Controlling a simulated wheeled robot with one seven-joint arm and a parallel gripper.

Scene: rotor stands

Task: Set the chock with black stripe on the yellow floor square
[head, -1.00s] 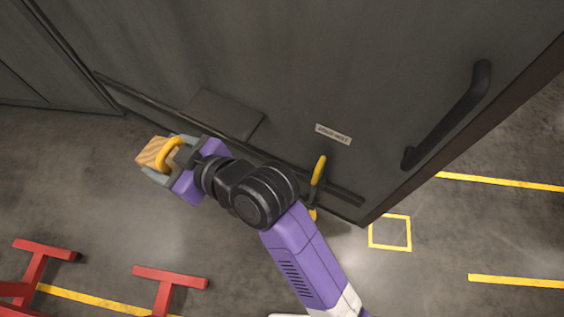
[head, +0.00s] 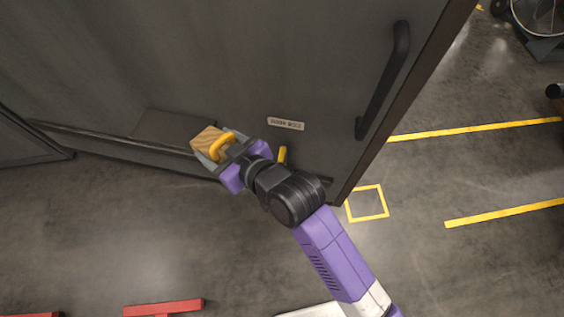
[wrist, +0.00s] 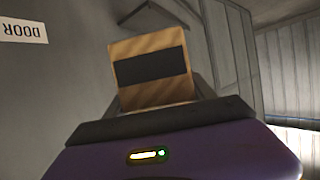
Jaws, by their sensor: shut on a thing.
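The wooden chock (head: 207,139) with a yellow loop handle (head: 223,142) is held in my gripper (head: 217,148), raised in front of the large dark door. In the wrist view the chock (wrist: 150,66) shows a broad black stripe across its wood-coloured face. My gripper is shut on it. The yellow floor square (head: 367,203) is an outline on the grey floor, just right of the door's lower corner. It lies to the right of my gripper and looks empty.
The dark door (head: 220,60) with a long black handle (head: 384,80) fills the upper left. A yellow piece (head: 282,156) shows at its foot, partly hidden by my arm. Red stands (head: 163,307) lie at lower left. Yellow floor lines (head: 475,129) cross open floor at right.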

